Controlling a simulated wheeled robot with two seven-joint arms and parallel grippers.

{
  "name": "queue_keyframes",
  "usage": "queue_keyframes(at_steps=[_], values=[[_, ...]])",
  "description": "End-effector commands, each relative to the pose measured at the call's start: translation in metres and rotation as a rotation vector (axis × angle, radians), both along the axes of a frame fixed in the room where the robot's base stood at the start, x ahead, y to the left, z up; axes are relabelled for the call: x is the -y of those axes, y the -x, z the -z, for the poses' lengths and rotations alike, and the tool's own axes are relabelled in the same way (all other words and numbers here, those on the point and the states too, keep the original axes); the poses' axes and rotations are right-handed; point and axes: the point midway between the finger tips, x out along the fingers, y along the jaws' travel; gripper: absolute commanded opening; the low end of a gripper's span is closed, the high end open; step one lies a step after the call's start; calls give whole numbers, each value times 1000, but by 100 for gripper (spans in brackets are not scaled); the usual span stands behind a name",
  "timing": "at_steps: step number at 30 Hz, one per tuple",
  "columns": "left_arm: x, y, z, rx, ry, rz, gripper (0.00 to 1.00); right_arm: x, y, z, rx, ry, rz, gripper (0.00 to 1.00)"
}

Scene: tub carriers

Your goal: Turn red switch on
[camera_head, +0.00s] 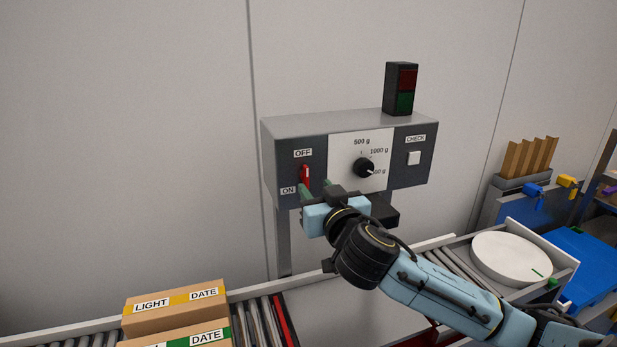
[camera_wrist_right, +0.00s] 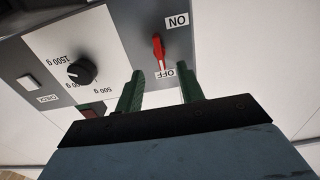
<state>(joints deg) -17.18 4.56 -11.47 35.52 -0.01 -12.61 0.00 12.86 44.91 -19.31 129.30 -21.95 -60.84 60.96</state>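The red switch (camera_head: 305,175) is on the left of the grey control box, between an OFF label above and an ON label below. It also shows in the right wrist view (camera_wrist_right: 158,50), where the labels appear upside down. I cannot tell for sure which way its lever is set. My right gripper (camera_head: 314,187) is just in front of the box, near the switch's lower end. In the right wrist view its green fingers (camera_wrist_right: 161,78) are apart, with nothing between them, and the switch lies beyond the gap. My left gripper is not in view.
The control box (camera_head: 350,117) also carries a black dial (camera_head: 364,168) and a white CHECK button (camera_head: 414,158). A dark red-green lamp (camera_head: 401,89) stands on top. Cardboard boxes (camera_head: 175,306) sit on the conveyor below left. A white round plate (camera_head: 510,257) lies at right.

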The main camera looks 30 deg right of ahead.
Motion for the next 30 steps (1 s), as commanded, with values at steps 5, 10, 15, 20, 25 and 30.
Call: queue_keyframes(at_steps=[5, 10, 15, 20, 25, 30], values=[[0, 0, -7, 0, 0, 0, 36, 8, -30, -2, 1, 1, 2, 38], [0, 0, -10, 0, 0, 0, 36, 12, -48, -1, 0, 0, 1, 38], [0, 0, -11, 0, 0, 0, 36, 13, -55, 0, -1, -1, -1, 38], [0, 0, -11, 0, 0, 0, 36, 13, -56, 0, -1, -1, -1, 38], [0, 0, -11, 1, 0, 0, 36, 13, -55, 0, -1, -1, -1, 30], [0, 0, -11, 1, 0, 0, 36, 13, -55, 0, -1, -1, -1, 8]])
